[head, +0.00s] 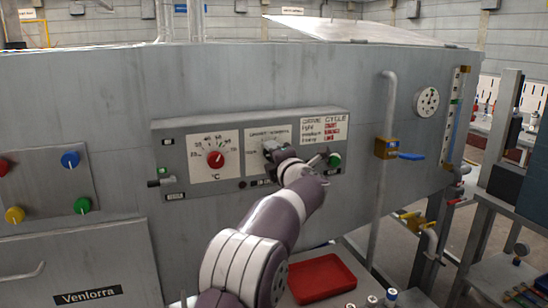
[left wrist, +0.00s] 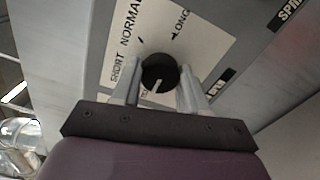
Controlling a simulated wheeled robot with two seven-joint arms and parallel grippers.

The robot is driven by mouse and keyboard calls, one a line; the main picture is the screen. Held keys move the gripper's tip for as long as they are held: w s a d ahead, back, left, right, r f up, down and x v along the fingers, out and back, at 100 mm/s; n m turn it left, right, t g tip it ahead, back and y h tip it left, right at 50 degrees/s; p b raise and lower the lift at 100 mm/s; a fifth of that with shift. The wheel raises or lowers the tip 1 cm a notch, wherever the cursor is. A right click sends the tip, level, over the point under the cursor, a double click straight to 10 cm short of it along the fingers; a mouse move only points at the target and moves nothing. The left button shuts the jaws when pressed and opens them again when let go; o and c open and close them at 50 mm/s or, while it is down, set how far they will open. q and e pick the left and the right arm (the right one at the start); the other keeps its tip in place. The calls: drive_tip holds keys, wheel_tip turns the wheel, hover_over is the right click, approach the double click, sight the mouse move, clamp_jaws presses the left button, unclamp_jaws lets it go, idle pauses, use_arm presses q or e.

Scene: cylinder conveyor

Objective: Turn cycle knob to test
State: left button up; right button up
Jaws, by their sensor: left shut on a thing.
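The black cycle knob (left wrist: 160,70) sits on a white label plate (left wrist: 205,50) marked SHORT, NORMAL and LONG. A fourth label at the knob's lower left is mostly hidden; its first letters look like TE. The knob's white line points down, close to that label. My left gripper (left wrist: 160,80) is shut on the knob, one finger on each side. In the head view my left gripper (head: 273,151) is at the middle of the control panel and covers most of the knob. My right gripper is not in view.
A red temperature dial (head: 215,159) is left of the knob, and a green knob (head: 334,160) is right of it. Coloured knobs, such as a blue one (head: 70,159), are at far left. A blue-handled valve (head: 410,156) and a pipe stand at right. A red tray (head: 320,277) lies below.

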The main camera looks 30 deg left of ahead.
use_arm(q)
drive_tip(key=shift+f, duration=0.1)
drive_tip(key=o, duration=1.1)
drive_tip(key=shift+c, duration=0.2)
drive_tip(key=b+v, duration=0.2)
drive_tip(key=v, duration=1)
drive_tip(key=shift+s+d, duration=0.2)
drive_tip(key=shift+d, duration=0.05)
